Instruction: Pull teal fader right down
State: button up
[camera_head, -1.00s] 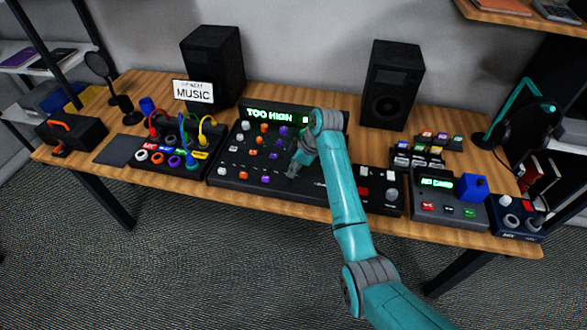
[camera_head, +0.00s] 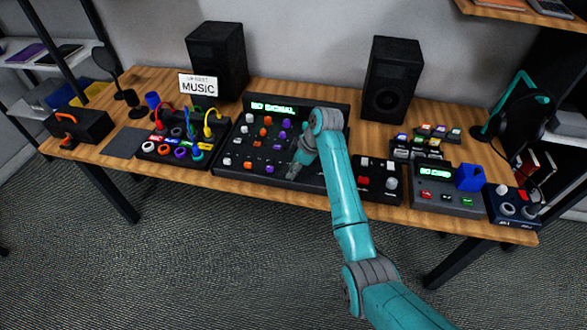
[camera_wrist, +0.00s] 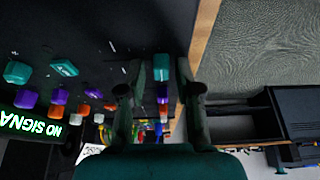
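The black mixer (camera_head: 232,173) stands in the middle of the table, and its display (camera_head: 272,107) reads NO SIGNAL. In the wrist view a teal cap (camera_wrist: 161,67) lies between the two fingers of my gripper (camera_wrist: 161,75), with a dark gap on each side. I cannot tell for certain that this is the right teal fader. Two more teal caps sit at the left of the wrist view: one (camera_wrist: 18,72) beside the display, another (camera_wrist: 64,67) nearer the middle. In the head view my gripper (camera_head: 295,170) is low over the mixer's right part, and my arm hides the caps there.
Orange, purple and white caps cover the mixer's left part. A cable box (camera_head: 170,152) stands to its left, and a small black unit (camera_head: 367,185) to its right. Two speakers (camera_head: 217,58) (camera_head: 392,80) stand behind. The table's front edge (camera_head: 260,192) is close to the mixer.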

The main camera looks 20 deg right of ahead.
jog(key=v, duration=0.7)
jog(key=shift+r, duration=0.25)
dwell(0.6)
